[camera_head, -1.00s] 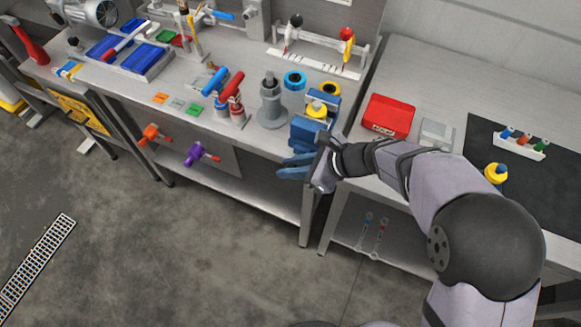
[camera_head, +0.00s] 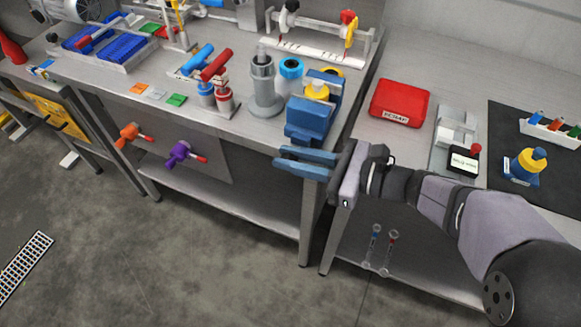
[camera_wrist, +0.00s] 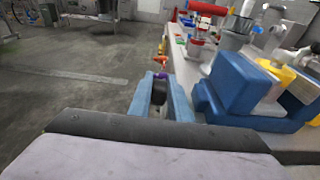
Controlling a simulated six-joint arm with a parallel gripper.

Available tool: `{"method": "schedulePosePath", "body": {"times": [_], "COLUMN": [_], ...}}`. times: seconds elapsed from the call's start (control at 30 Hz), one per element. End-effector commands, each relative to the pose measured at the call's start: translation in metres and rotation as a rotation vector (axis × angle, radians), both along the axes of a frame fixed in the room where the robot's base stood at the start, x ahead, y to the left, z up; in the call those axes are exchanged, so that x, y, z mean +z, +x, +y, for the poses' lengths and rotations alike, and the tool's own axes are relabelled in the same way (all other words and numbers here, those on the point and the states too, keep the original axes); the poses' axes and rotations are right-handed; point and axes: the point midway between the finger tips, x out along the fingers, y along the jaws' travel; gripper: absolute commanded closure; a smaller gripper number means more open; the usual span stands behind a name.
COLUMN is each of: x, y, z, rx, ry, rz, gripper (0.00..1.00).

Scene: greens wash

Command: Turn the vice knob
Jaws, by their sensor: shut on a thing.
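The blue vice (camera_head: 308,118) stands at the front right corner of the left bench, with a yellow-topped thing (camera_head: 316,89) between its jaws. It also shows at the right of the wrist view (camera_wrist: 240,85). My gripper (camera_head: 279,159), with two blue fingers, is in front of the vice, pointing left along the bench edge. In the wrist view my gripper (camera_wrist: 160,92) is shut on a dark round knob (camera_wrist: 158,91) between its fingers, taken to be the vice knob.
A grey cylinder stand (camera_head: 264,88) and red and blue valve handles (camera_head: 215,66) stand left of the vice. Orange (camera_head: 130,132) and purple (camera_head: 179,153) knobs stick out of the bench front. A red box (camera_head: 400,102) lies on the right bench. Open floor lies in front.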

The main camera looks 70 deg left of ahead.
Motion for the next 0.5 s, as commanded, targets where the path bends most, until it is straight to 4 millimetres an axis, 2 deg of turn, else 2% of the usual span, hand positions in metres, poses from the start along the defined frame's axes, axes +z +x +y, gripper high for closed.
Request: {"method": "schedulePosePath", "body": {"times": [0.03, 0.5], "x": [-0.0042, 0.0005], "y": [0.0010, 0.0017], "z": [0.0000, -0.0007], "rx": [-0.002, -0.002], "ry": [0.017, 0.069], "rz": [0.016, 0.068], "gripper": [1.00, 1.00]}}
